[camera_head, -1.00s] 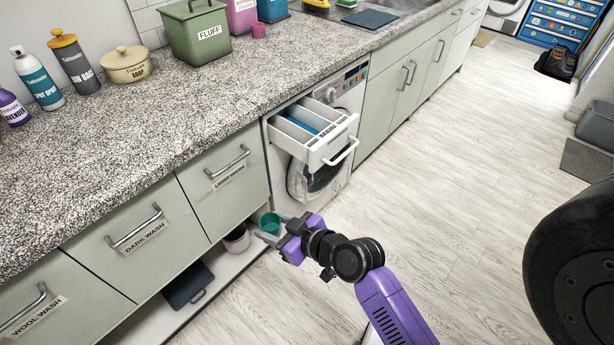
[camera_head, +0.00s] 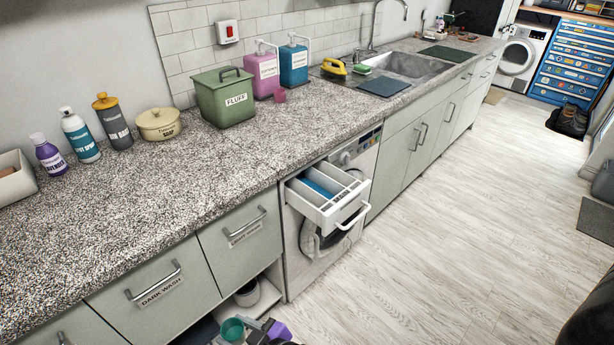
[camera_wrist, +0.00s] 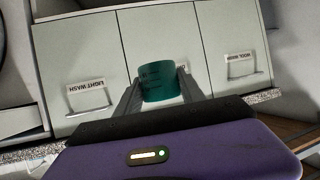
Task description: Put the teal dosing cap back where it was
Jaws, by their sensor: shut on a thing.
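The teal dosing cap (camera_wrist: 160,82) is between the two fingers of my gripper (camera_wrist: 158,92) in the wrist view, and the gripper is shut on it. In the head view the teal cap (camera_head: 232,328) shows at the bottom edge, low in front of the cabinet fronts, with part of my gripper (camera_head: 250,335) beside it. The rest of my arm is cut off by the frame. A pink cap (camera_head: 280,95) stands on the counter by a pink pump bottle (camera_head: 262,70) and a blue pump bottle (camera_head: 293,62).
The washing machine's detergent drawer (camera_head: 325,205) is pulled out, with blue inside. The speckled counter (camera_head: 190,190) holds a green FLUFF box (camera_head: 222,105), a soap pot (camera_head: 158,125) and several bottles. Labelled drawers (camera_head: 155,290) are shut. The floor (camera_head: 430,250) at right is clear.

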